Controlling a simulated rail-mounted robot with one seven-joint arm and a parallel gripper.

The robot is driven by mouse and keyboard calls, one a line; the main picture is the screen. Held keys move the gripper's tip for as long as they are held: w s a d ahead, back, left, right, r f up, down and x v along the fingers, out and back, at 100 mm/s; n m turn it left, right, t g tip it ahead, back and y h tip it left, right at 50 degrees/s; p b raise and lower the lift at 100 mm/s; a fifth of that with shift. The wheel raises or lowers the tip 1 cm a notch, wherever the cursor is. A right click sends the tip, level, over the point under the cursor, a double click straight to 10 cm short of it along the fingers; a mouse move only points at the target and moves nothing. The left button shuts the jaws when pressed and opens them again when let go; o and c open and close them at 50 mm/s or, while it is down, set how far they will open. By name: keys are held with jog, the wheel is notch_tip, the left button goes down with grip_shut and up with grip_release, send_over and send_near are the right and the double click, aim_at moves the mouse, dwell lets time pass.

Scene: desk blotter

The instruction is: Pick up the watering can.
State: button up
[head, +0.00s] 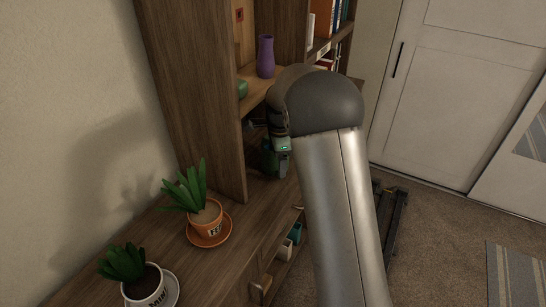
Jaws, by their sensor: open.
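A dark green object (268,160), which looks like the watering can, stands on the wooden counter inside the lower shelf opening. It is partly covered by my arm's end, and its spout and handle cannot be made out. My gripper (280,146) is at the end of my bent arm, right at this object in the picture. It is open, but its fingers are mostly hidden, and I cannot tell whether they touch the object or stand around it.
An orange pot plant (207,220) on a saucer and a white pot plant (146,287) stand on the counter at left. A tall shelf side panel (195,100) rises beside the opening. A purple vase (265,57) and a green pot (242,89) stand on the shelf above.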

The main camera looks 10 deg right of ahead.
jog(key=shift+d+f, duration=0.1)
jog(key=shift+f, duration=1.85)
jog(key=c, duration=1.4)
jog(key=shift+r, duration=0.1)
grip_shut()
jog(key=shift+r, duration=0.2)
